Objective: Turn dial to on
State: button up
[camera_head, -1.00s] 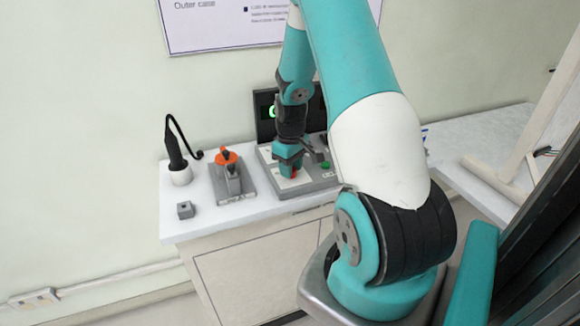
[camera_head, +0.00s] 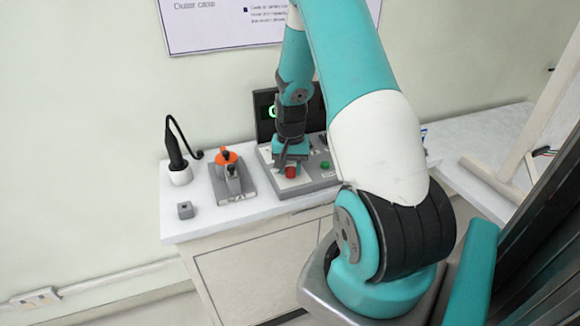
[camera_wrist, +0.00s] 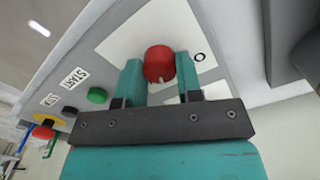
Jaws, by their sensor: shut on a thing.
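A red dial (camera_head: 291,172) sits on the grey control panel (camera_head: 318,184) on the white bench. In the wrist view the red dial (camera_wrist: 159,62) stands between the two teal fingers of my gripper (camera_wrist: 160,74), which is shut on it. A small pale mark shows on the dial's near edge. A printed "O" shows on the light plate just right of the dial; any other label near it is partly hidden by the fingers. In the head view my gripper (camera_head: 290,158) comes down from above onto the dial.
A green button (camera_wrist: 97,95), a black button and a red button on a yellow ring line the panel. A screen (camera_head: 265,112) with green lettering stands behind. An orange-and-grey device (camera_head: 229,172), a black tool in a white holder (camera_head: 180,176) and a small grey block (camera_head: 185,210) stand left.

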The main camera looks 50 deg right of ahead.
aim_at(289, 169)
jog(key=shift+w+m, duration=0.1)
jog(key=shift+m, duration=1.6)
jog(key=o, duration=0.9)
jog(key=shift+o, duration=0.2)
jog(key=shift+r, duration=0.15)
notch_tip(289, 169, up, 17)
jog(key=b, duration=0.1)
jog(key=shift+a+r, duration=0.1)
